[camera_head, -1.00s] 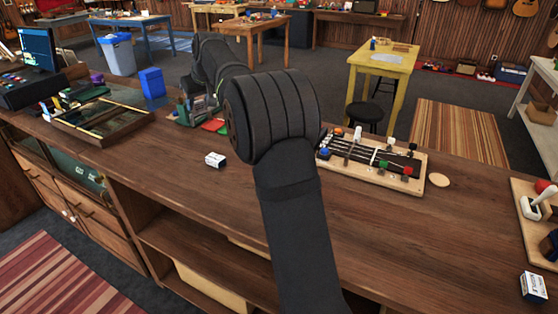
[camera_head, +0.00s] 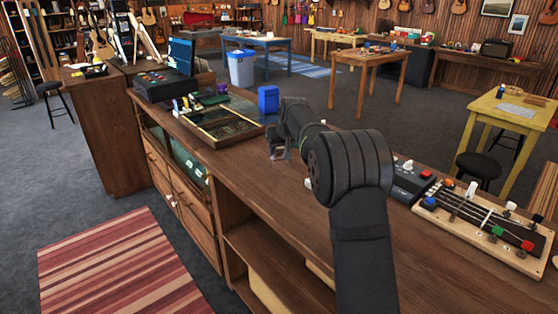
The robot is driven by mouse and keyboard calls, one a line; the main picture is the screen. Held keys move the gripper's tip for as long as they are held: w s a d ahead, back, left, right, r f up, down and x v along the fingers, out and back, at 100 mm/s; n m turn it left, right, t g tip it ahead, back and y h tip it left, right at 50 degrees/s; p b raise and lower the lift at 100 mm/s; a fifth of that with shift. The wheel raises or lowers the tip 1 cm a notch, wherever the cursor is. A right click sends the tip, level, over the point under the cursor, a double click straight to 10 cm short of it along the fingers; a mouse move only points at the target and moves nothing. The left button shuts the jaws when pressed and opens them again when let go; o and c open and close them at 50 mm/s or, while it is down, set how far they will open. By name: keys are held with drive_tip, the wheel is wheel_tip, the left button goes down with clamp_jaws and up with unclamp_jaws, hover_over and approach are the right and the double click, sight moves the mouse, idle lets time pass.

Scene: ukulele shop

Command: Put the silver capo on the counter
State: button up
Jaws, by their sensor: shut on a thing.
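My gripper (camera_head: 278,152) is above the wooden counter (camera_head: 240,165), left of my arm's large dark joint. It is small in view and partly hidden by my own arm. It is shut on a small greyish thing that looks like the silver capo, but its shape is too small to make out. A wooden board (camera_head: 455,228) with strings and several capos in white, orange, blue, green and red lies on the counter at the right.
A small white box (camera_head: 308,182) is partly hidden by my arm. A dark pedal (camera_head: 410,182) sits beside the board. Bare counter lies between tray and arm.

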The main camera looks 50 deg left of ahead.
sight(278, 158)
drive_tip(key=shift+s+a+f, duration=0.25)
drive_tip(key=shift+a+f, duration=0.15)
drive_tip(key=shift+a, duration=0.1)
drive_tip(key=shift+f, duration=1.95)
drive_tip(key=shift+f, duration=0.1)
drive_tip(key=o, duration=1)
drive_tip(key=shift+r, duration=0.2)
drive_tip(key=v, duration=1.1)
drive_tip(key=shift+s+d+r, duration=0.15)
drive_tip(key=shift+d+r, duration=0.05)
drive_tip(key=shift+r, duration=0.15)
